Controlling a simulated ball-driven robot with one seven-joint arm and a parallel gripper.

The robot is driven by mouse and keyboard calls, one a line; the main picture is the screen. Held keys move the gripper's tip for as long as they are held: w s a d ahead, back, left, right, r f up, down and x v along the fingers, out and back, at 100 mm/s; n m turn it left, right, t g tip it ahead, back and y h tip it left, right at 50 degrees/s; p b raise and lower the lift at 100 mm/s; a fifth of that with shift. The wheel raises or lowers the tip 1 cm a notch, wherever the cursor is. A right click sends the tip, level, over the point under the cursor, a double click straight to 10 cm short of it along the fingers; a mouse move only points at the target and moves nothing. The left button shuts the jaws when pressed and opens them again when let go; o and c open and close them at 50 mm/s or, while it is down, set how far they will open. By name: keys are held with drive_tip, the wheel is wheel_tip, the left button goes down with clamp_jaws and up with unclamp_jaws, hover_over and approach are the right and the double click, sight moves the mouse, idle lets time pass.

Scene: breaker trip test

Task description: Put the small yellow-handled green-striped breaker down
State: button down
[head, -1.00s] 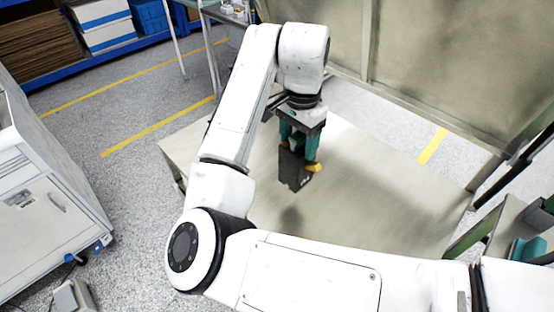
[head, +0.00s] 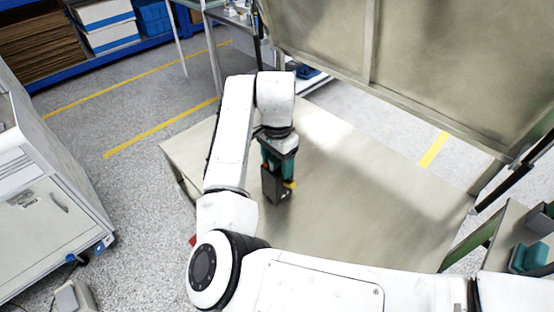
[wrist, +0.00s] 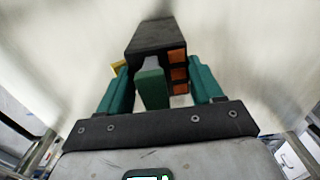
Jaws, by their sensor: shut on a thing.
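The breaker (head: 275,191) is a small dark box with a yellow handle (head: 290,185) on its right side in the head view. My gripper (head: 276,168) points down with its teal fingers shut on it. The breaker is over the left part of the bare table (head: 360,190); I cannot tell whether its bottom touches the top. In the wrist view the dark breaker (wrist: 150,38) sits between the fingers (wrist: 160,85), with orange squares down one side, a green part in the middle and a bit of yellow at the left.
The table top is clear around the breaker. A large beige panel (head: 420,60) stands along the table's far side. A white cabinet (head: 50,190) is at the left. A side surface with a teal item (head: 530,256) is at the right.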

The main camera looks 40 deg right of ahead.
drive_tip(key=shift+f, duration=0.1)
drive_tip(key=shift+c, duration=0.8)
unclamp_jaws()
wheel_tip(320, 180, up, 12)
drive_tip(key=shift+r, duration=0.15)
idle(0.4)
